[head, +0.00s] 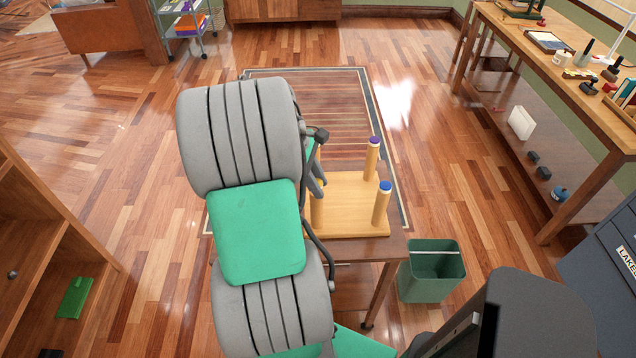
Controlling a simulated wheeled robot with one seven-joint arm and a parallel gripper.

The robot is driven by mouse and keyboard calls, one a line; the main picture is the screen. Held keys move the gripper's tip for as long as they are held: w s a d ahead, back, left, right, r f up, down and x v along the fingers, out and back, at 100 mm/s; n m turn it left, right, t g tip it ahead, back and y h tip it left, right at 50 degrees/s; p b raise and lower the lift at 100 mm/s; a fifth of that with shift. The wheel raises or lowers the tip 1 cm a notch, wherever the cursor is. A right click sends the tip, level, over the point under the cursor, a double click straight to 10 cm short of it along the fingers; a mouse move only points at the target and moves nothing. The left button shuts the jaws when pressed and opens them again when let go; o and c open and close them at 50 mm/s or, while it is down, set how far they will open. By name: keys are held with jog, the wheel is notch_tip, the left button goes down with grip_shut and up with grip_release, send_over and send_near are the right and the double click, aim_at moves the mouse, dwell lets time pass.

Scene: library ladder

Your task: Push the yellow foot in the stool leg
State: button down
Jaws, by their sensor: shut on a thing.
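The stool (350,222) lies upside down on a small wooden table (397,246), its legs pointing up. One leg has a purple foot (374,141) on its end and another has a blue foot (385,186). The near left leg (317,212) stands beside my arm, and its top end is covered by my gripper (317,184). Only a small grey part of the gripper shows past my arm. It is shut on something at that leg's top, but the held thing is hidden. I cannot make out the yellow foot. A fourth leg is mostly hidden behind my arm.
A green bin (432,270) stands on the floor right of the table. A long workbench (540,70) with tools runs along the right. A wooden shelf unit (45,255) stands at left. A striped rug (345,95) lies behind the table, with open floor around.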

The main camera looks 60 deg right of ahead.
jog(key=shift+s+a+f, duration=0.1)
jog(key=shift+a+f, duration=0.1)
jog(key=shift+f, duration=0.2)
jog(key=shift+s+a+f, duration=0.1)
jog(key=shift+a+f, duration=0.05)
jog(key=shift+f, duration=0.25)
jog(key=c, duration=1)
grip_release()
jog(key=shift+c, duration=0.2)
jog(key=shift+w+d+r+p, duration=0.1)
jog(key=shift+r+p, duration=0.55)
jog(key=shift+p, duration=0.2)
jog(key=shift+c, duration=0.4)
jog(key=shift+o, duration=1.2)
jog(key=shift+r+p, duration=0.3)
jog(key=shift+p, duration=0.05)
jog(key=r+p, duration=0.4)
jog(key=p, duration=0.1)
jog(key=shift+w+d+r, duration=0.1)
jog(key=shift+d+r, duration=0.15)
jog(key=shift+r, duration=0.15)
